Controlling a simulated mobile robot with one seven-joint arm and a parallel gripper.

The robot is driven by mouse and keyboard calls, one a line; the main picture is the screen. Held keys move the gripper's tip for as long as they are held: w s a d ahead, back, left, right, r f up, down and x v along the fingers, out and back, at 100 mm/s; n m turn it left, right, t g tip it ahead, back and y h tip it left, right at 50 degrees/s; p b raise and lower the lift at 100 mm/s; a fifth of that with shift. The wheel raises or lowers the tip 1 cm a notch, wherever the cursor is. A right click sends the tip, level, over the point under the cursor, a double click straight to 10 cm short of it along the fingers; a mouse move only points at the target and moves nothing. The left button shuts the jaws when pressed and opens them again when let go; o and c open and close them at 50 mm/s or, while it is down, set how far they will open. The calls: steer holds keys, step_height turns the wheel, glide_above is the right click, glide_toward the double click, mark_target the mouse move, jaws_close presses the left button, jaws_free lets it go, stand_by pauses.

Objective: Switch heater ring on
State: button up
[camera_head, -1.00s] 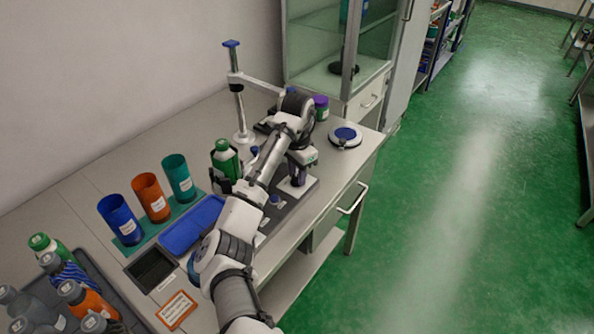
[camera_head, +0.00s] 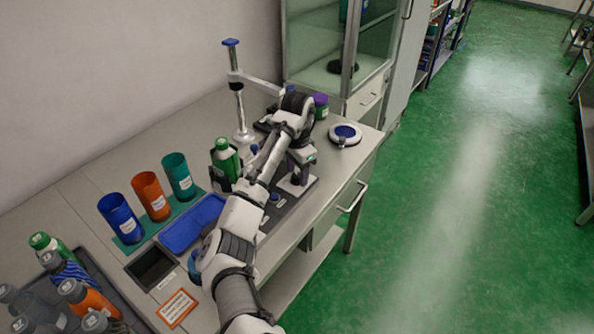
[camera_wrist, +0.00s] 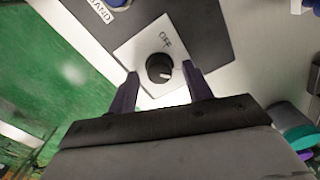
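In the wrist view a round black knob (camera_wrist: 158,66) with a short white pointer mark stands on a white plate (camera_wrist: 128,52). The plate carries the word OFF beside the knob. My gripper (camera_wrist: 163,80) is open, with one dark purple finger on each side of the knob's near side. I cannot tell whether either finger touches it. In the head view my gripper (camera_head: 299,172) points down over the white plate (camera_head: 293,188) at the front of a dark base. The knob is hidden there by the gripper. I cannot make out a heater ring for certain.
A blue part (camera_wrist: 118,3) labelled BAND lies beside the plate. A green bottle (camera_head: 226,160) stands left of my arm, near a post (camera_head: 240,115). Blue, orange and teal cups (camera_head: 178,178) stand further left. A round white-and-blue disc (camera_head: 345,135) lies to the right.

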mark_target(297, 175)
step_height(297, 175, up, 14)
steer(key=shift+p, duration=0.35)
stand_by(0.4)
steer(key=shift+s+f, duration=0.1)
steer(key=shift+f, duration=0.05)
